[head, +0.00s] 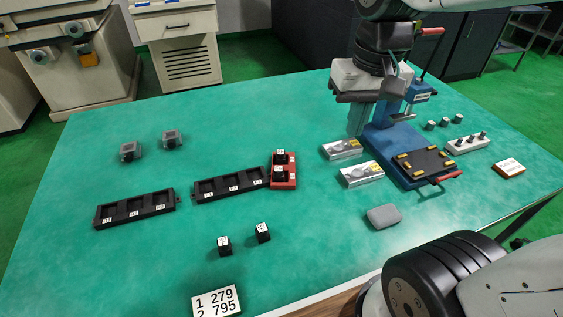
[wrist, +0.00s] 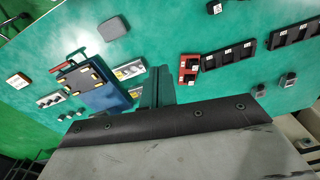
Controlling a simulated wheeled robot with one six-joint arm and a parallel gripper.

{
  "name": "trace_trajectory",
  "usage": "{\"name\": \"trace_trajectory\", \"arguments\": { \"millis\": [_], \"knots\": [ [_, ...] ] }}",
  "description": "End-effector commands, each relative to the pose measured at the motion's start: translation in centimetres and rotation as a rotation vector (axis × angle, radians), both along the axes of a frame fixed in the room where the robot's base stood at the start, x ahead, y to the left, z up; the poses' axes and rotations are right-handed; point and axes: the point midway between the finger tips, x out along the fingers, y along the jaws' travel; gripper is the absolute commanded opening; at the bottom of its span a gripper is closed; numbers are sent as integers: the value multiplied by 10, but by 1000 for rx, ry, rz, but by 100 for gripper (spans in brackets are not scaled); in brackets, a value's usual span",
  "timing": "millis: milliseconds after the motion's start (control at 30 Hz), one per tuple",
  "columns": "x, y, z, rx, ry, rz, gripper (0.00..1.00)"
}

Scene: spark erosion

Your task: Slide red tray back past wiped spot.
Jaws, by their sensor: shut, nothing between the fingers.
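The small red tray (head: 283,184) lies on the green table and holds black blocks with white labels. It sits against or very near the right end of a black rack (head: 230,185). In the wrist view the red tray (wrist: 183,78) shows just right of the fingers. My gripper (head: 356,128) is shut and empty, pointing down over the table, right of and farther back than the tray. Its fingers also show in the wrist view (wrist: 157,85). A grey rounded pad (head: 383,216) lies near the front right. I cannot make out a wiped spot.
A blue press with a dark plate (head: 426,162) and red handles stands to the right. Two silver blocks (head: 361,174) lie between it and the tray. A second black rack (head: 135,209), loose black cubes (head: 263,233) and a number card (head: 216,301) are leftward. Table behind the tray looks clear.

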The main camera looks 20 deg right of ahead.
Motion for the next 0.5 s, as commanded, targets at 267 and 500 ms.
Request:
{"name": "trace_trajectory", "arguments": {
  "millis": [267,500],
  "knots": [
    [121,-8,-47,39,87,-195,0],
    [213,-20,-128,60,153,-372,0]
  ]
}}
